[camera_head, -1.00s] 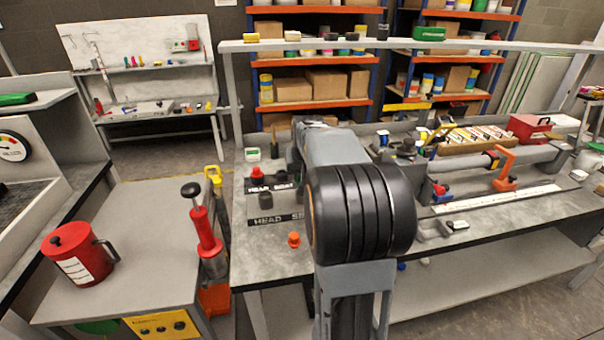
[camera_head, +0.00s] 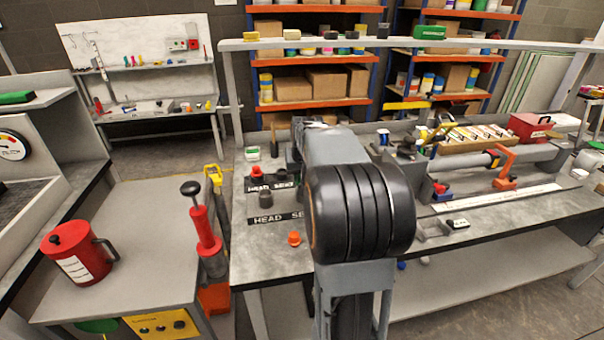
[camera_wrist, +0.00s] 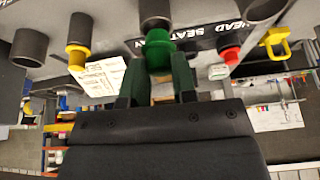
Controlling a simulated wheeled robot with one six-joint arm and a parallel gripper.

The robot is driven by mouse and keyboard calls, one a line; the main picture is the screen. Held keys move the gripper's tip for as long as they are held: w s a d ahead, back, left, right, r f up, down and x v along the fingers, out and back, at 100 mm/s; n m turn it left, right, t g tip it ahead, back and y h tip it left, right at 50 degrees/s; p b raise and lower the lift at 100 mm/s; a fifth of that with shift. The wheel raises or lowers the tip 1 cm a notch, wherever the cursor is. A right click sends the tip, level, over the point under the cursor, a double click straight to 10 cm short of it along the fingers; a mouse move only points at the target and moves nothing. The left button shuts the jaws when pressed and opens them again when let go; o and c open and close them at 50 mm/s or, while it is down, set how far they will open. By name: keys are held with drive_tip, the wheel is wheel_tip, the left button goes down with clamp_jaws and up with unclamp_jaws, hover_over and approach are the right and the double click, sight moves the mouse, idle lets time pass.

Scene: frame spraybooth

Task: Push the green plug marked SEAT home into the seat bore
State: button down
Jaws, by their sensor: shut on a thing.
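The green plug (camera_wrist: 159,50) is in the wrist view, with my gripper (camera_wrist: 158,78) shut on it from both sides. The plug's far end meets a dark round bore (camera_wrist: 155,12) beside the HEAD SEAT lettering (camera_wrist: 197,33). A wide green collar of the plug still shows outside the bore. How deep the plug's hidden end sits cannot be told. In the head view my arm hides the gripper and the plug. The bench lettering HEAD (camera_head: 268,220) shows left of my arm.
In the wrist view, a yellow plug (camera_wrist: 77,54) sits at a dark tube to the left. A red plug (camera_wrist: 231,55) and a yellow ring-handled piece (camera_wrist: 276,42) are to the right. In the head view, an orange knob (camera_head: 294,238) stands on the bench (camera_head: 262,262).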

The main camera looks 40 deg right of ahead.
drive_tip(key=shift+f+b, duration=0.8)
drive_tip(key=shift+f, duration=0.4)
drive_tip(key=c, duration=0.8)
unclamp_jaws()
drive_tip(key=shift+r, duration=0.1)
drive_tip(key=shift+c, duration=0.2)
drive_tip(key=p+v, duration=0.1)
drive_tip(key=v, duration=1.2)
drive_tip(key=shift+r, duration=0.4)
drive_tip(key=s+a+f+n+y+p, duration=0.1)
drive_tip(key=s+a+f+n+p, duration=0.2)
drive_tip(key=s+a, duration=0.3)
drive_tip(key=s+a+f+n+y+p, duration=0.1)
drive_tip(key=s+a+f, duration=0.5)
drive_tip(key=a, duration=0.9)
drive_tip(key=shift+s+a+f+n+g+p, duration=0.2)
drive_tip(key=shift+s+a+n+g+p, duration=0.15)
drive_tip(key=shift+n+p, duration=0.65)
